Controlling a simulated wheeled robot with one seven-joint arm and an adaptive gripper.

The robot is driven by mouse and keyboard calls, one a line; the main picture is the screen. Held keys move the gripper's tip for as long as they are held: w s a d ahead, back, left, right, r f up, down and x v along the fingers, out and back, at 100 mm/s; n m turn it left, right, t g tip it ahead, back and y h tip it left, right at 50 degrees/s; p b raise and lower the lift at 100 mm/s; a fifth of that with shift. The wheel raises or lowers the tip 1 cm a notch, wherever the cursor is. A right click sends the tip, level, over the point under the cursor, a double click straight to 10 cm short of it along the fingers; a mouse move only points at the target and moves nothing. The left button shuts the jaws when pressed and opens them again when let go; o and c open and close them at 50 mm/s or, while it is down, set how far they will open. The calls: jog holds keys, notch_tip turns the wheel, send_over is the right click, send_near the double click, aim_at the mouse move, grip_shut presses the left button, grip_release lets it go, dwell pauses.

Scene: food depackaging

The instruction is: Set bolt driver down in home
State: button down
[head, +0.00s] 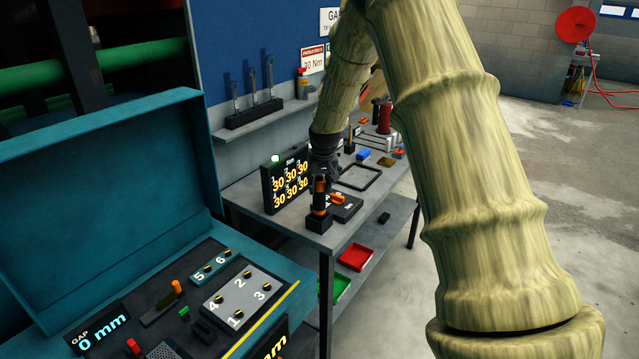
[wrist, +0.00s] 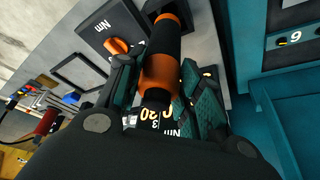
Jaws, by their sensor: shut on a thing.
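The bolt driver (head: 319,197), black with orange bands, stands roughly upright at the near corner of the grey workbench in the head view. My gripper (head: 322,170) is shut on its upper part from above. In the wrist view the driver (wrist: 166,50) runs between the fingers of my gripper (wrist: 158,82). A small black block (head: 319,223), which looks like the home, is directly under the driver's lower end. The driver's end meets or overlaps the block in the picture; I cannot tell how deep it sits. The block also shows in the wrist view (wrist: 198,20).
A black display with several "30" readings (head: 287,185) stands just left of the driver. A black box with an orange knob (head: 344,207) sits close right. A teal case (head: 110,170) stands open in the left foreground. A dark frame (head: 359,177) lies farther back on the bench.

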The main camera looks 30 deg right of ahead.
jog(key=shift+f, duration=0.3)
jog(key=c, duration=0.9)
grip_release()
jog(key=v, duration=1.2)
jog(key=shift+s+a, duration=0.1)
